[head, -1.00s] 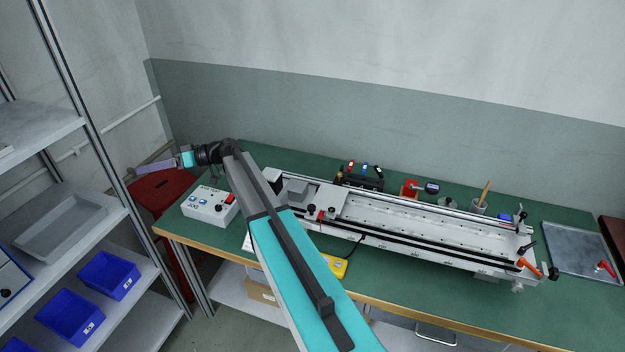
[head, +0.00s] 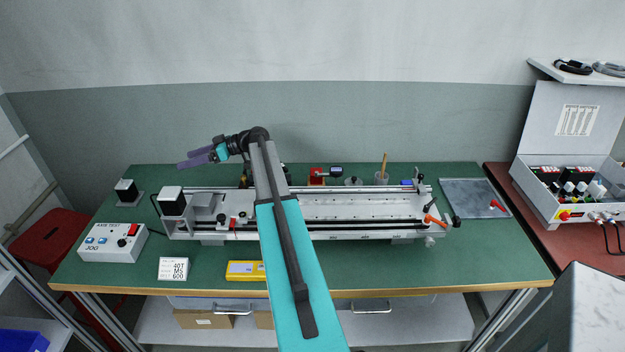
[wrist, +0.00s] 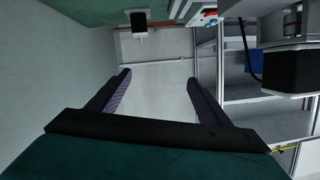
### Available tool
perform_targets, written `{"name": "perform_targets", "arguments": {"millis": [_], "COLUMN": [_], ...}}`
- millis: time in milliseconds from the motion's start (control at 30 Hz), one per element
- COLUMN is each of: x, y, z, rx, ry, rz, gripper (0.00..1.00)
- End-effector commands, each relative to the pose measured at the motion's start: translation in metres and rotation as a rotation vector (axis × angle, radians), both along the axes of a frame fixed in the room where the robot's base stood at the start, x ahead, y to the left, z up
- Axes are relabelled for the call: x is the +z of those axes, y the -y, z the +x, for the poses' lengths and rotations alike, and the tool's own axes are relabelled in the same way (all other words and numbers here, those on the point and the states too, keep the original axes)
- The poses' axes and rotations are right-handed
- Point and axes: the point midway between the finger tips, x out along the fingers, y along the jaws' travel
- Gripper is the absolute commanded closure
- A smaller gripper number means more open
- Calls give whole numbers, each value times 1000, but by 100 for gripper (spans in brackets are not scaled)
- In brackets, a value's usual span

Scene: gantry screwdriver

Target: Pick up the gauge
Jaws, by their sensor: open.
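A small dial instrument with a black head (head: 336,172) on a red block (head: 317,176) stands at the back of the green table, behind the long rail unit. It looks like the gauge. It is small in the head view, and I cannot make it out in the wrist view. My gripper (head: 196,157) is at the upper left in the head view, above the back left of the table and well left of the gauge. In the wrist view, its two purple fingers (wrist: 158,77) are spread apart with nothing between them.
The rail unit (head: 360,207) spans the middle of the table (head: 400,272). A control box (head: 113,242), a white label block (head: 173,268) and a yellow item (head: 245,270) lie at the front left. A metal tray (head: 470,197) lies right. The front right is clear.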

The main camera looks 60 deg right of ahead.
Motion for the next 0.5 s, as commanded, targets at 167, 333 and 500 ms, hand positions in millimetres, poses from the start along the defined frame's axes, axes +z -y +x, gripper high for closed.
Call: {"name": "perform_targets", "arguments": {"millis": [167, 333, 500], "x": [-11, -22, -37], "y": [75, 138, 193], "z": [-46, -93, -145], "rx": [-66, -124, -181], "ry": [11, 16, 17], "rz": [-54, -102, -140], "gripper": [28, 28, 28]}}
